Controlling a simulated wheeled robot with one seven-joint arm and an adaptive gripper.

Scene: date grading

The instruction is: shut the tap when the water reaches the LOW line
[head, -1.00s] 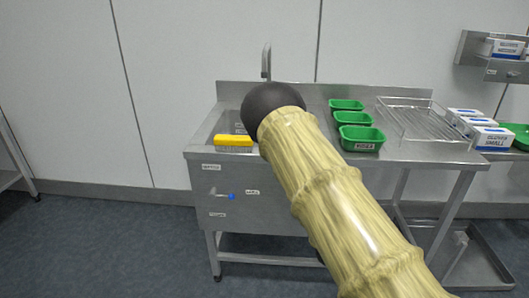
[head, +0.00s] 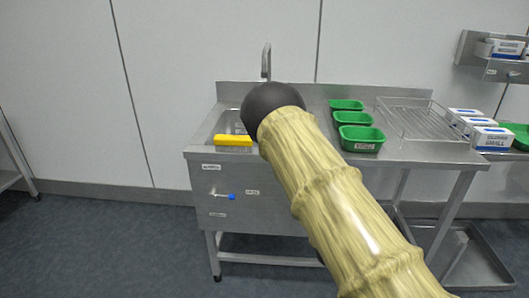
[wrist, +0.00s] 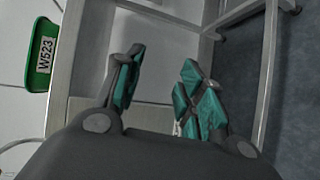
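The sink's spout (head: 266,62) rises at the back of the steel sink unit (head: 240,206). A small lever with a blue end (head: 231,197), which looks like the tap handle, sits on the unit's front panel among small labels too small to read. My arm covers much of the basin. No water surface or LOW line can be made out. My gripper (wrist: 154,92) shows in the wrist view with its two teal-padded fingers apart and nothing clearly between them. In the head view it is hidden behind my arm, so its distance from the lever cannot be told.
A yellow block (head: 233,141) lies on the sink's front rim. Several green bins (head: 361,146) stand right of the basin, before a wire rack (head: 420,120) and glove boxes (head: 491,138). A green bin labelled W523 (wrist: 38,75) shows in the wrist view. Floor left of the unit is clear.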

